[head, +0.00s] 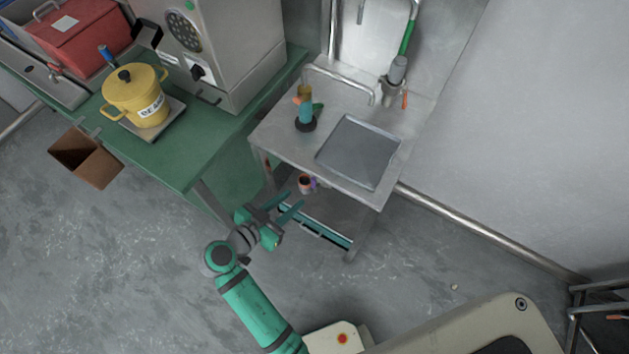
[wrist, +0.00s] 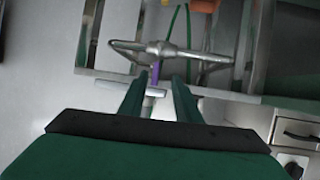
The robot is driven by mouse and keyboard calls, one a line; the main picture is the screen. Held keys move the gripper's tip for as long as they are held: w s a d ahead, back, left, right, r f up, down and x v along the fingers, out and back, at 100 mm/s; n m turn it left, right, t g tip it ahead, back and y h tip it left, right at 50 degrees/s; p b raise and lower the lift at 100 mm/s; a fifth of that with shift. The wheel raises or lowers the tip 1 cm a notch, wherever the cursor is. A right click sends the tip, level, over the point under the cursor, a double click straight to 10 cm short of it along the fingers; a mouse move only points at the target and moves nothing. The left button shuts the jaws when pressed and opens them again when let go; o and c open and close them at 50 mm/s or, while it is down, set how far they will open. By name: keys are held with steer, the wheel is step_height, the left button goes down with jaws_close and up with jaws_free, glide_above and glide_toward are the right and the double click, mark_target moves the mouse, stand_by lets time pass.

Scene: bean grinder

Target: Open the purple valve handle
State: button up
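The purple valve handle (head: 315,184) is a small purple piece beside a brown-orange round part under the sink table. In the wrist view, the purple handle (wrist: 155,74) is a thin upright strip below a grey metal pipe (wrist: 165,50). My gripper (head: 282,206) is in front of the sink table, with its teal fingers apart, pointing toward the handle. In the wrist view my gripper (wrist: 160,79) is open. The handle shows between the fingertips, closer to the left one. I cannot tell whether they touch.
The steel sink table (head: 340,158) stands over the valve, its legs and lower shelf close to my gripper. A green table (head: 185,160) with a yellow pot (head: 135,95) and a grey machine (head: 222,45) is at left. The floor in front is mostly clear.

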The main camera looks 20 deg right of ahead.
mark_target(314, 183)
steer(key=shift+m+h, duration=0.4)
steer(key=shift+m, duration=0.1)
steer(key=x, duration=1)
steer(key=shift+d+r, duration=0.3)
steer(key=shift+d, duration=0.1)
jaws_close()
